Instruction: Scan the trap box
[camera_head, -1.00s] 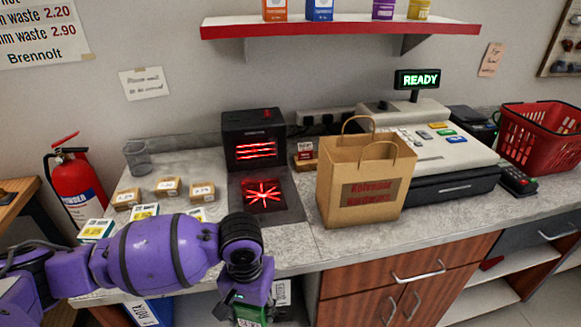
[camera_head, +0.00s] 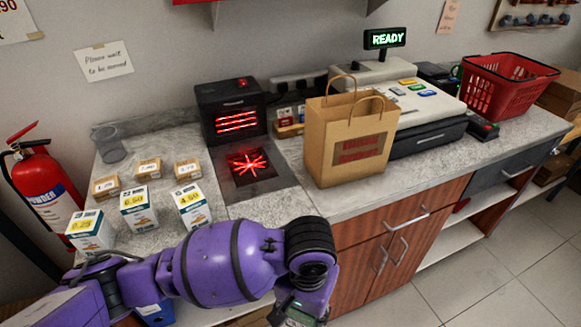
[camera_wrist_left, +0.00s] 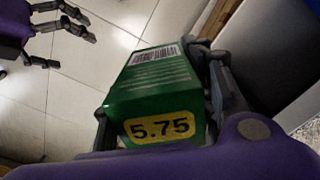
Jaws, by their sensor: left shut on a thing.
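A green box (camera_wrist_left: 160,95) with a yellow 5.75 label and a barcode on its upper face is between the fingers of my left gripper (camera_wrist_left: 160,115), which is shut on it. I cannot read the box's name. In the head view the left gripper (camera_head: 297,312) is at the bottom edge, in front of the counter, and mostly cut off. The scanner (camera_head: 233,122) has a black upright part with red light lines and a flat plate (camera_head: 272,186) with a red star pattern. My right gripper (camera_wrist_left: 65,35) shows at the wrist view's top left, fingers apart and empty.
A paper bag (camera_head: 335,150) stands right of the scanner plate, before the register (camera_head: 405,85) reading READY. Several priced boxes (camera_head: 138,212) and small cartons (camera_head: 148,169) stand on the counter's (camera_head: 222,195) left. A red basket (camera_head: 505,85) is far right.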

